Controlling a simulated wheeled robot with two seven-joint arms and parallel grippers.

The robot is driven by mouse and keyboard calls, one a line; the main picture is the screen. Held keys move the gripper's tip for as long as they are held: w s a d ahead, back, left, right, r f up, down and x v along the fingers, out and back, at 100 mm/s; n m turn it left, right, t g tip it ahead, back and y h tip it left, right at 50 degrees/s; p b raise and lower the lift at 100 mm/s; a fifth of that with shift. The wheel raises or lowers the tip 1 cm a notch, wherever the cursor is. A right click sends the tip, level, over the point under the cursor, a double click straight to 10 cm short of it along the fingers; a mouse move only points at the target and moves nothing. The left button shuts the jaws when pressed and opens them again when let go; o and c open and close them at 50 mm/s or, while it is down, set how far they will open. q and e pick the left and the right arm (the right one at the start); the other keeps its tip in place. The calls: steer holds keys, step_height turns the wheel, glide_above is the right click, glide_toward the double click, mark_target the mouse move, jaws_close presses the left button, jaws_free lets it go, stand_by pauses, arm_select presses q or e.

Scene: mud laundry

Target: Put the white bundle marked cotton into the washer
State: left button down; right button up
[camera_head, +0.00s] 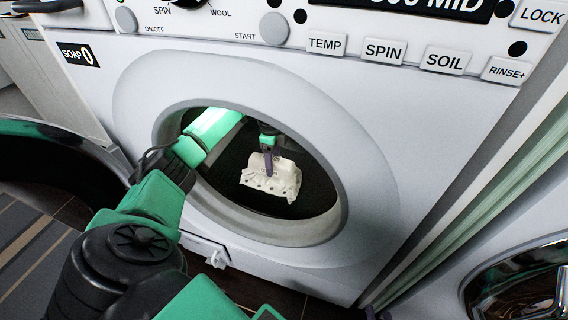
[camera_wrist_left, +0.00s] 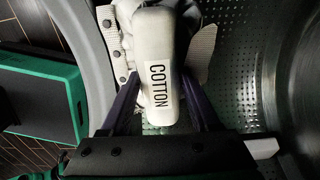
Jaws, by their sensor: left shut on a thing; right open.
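The white bundle (camera_head: 272,180) is inside the round opening of the white washer (camera_head: 400,130), against the dark drum. Its COTTON label faces the left wrist view, where the bundle (camera_wrist_left: 160,50) fills the upper middle. My left arm reaches through the opening, and my left gripper (camera_head: 270,158) is shut on the bundle. In the left wrist view its two dark fingers (camera_wrist_left: 162,95) lie on either side of the bundle.
The washer's dark round door (camera_head: 50,135) stands open at the left. The opening's pale rim (camera_head: 335,225) surrounds my left arm. A second machine with a chrome round door (camera_head: 520,285) stands at the lower right. A striped mat (camera_head: 30,250) lies at the lower left.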

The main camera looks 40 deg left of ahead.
arm_select(q)
steer(key=f+b, duration=0.1)
steer(key=f, duration=0.2)
steer(key=f+b, duration=0.1)
steer(key=f, duration=0.2)
steer(key=f+b, duration=0.1)
steer(key=f, duration=0.2)
steer(key=shift+s+d+b, duration=0.15)
steer(key=shift+s+b, duration=0.1)
steer(key=shift+b, duration=0.15)
steer(key=shift+f, duration=0.15)
arm_select(e)
steer(key=shift+m+t, duration=0.3)
steer(key=shift+t, duration=0.1)
steer(key=f, duration=0.4)
steer(key=shift+s+d+f, duration=0.1)
steer(key=shift+s+f, duration=0.1)
steer(key=shift+f, duration=0.1)
arm_select(q)
steer(key=shift+f, duration=0.5)
steer(key=shift+c, duration=0.6)
jaws_free()
arm_select(e)
steer(key=shift+w+r, duration=0.45)
steer(key=shift+w, duration=0.05)
